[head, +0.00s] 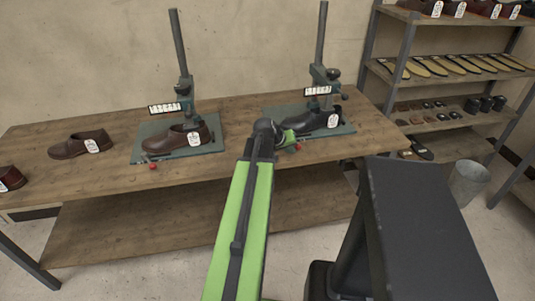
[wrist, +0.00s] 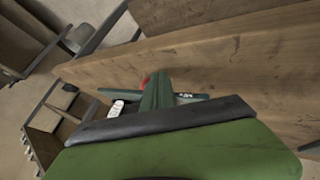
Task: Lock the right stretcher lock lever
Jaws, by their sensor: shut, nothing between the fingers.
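The right shoe stretcher (head: 318,85) stands on the bench, with a teal base plate (head: 340,129) and a tall grey post. A black shoe (head: 313,122) with a white tag sits on its plate. The red knob (head: 298,146) of its lever shows at the plate's front left edge; the lever arm is mostly hidden. My gripper (head: 290,137) is shut and empty, close to the knob; I cannot tell whether they touch. In the wrist view, a red spot (wrist: 145,81), likely the knob, shows just past a dark green part.
The left stretcher (head: 185,90) holds a brown shoe (head: 178,138) and has its own red knob (head: 153,166). Another brown shoe (head: 80,145) lies on the bench (head: 240,110) further left. A shelf rack (head: 450,75) with soles and a grey bin (head: 468,183) stand at the right.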

